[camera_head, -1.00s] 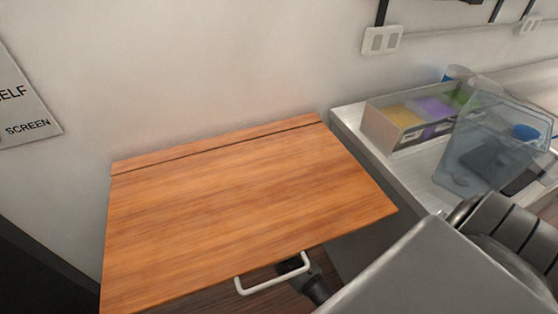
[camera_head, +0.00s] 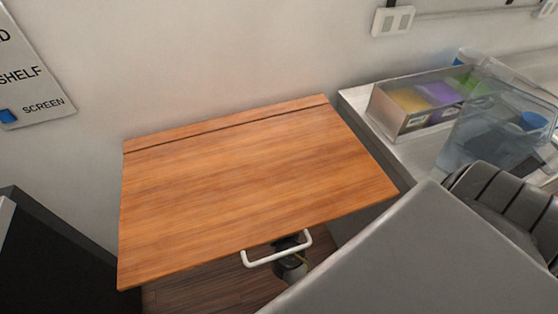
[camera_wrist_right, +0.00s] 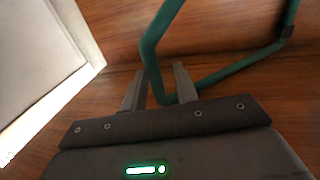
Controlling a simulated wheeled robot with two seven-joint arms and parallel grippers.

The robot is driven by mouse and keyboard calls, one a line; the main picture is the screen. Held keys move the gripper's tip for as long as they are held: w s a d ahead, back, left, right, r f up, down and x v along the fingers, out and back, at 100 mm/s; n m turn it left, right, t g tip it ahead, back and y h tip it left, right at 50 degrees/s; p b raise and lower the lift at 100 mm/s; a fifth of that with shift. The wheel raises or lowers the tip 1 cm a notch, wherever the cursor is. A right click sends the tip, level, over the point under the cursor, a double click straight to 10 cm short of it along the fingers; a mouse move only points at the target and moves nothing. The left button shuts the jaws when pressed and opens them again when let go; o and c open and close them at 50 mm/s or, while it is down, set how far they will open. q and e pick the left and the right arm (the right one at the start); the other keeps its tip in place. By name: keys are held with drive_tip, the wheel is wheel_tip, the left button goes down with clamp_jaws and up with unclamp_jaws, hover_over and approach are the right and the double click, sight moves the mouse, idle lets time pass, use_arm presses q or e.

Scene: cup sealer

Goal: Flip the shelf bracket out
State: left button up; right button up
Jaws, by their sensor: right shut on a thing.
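The wooden shelf (camera_head: 240,180) sticks out from the wall in the head view, with a seam along its wall side. The green shelf bracket (camera_wrist_right: 152,55) shows in the right wrist view as a bent bar against the wood. My right gripper (camera_wrist_right: 158,78) is shut on the bracket bar, which passes between its fingers. In the head view the shelf hides the bracket, and only a dark part of my right gripper shows below the handle. My left gripper is not in view.
A white counter (camera_head: 413,158) stands right of the shelf. It holds a box of coloured packets (camera_head: 402,115) and a clear container (camera_head: 482,130). A sign (camera_head: 27,75) hangs on the wall at left. A dark cabinet (camera_head: 45,255) stands at lower left.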

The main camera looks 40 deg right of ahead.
drive_tip(key=o, duration=0.4)
drive_tip(key=shift+w+a+r, duration=0.1)
drive_tip(key=shift+w+a, duration=0.4)
drive_tip(key=shift+a, duration=0.2)
drive_tip(key=shift+s+d, duration=0.1)
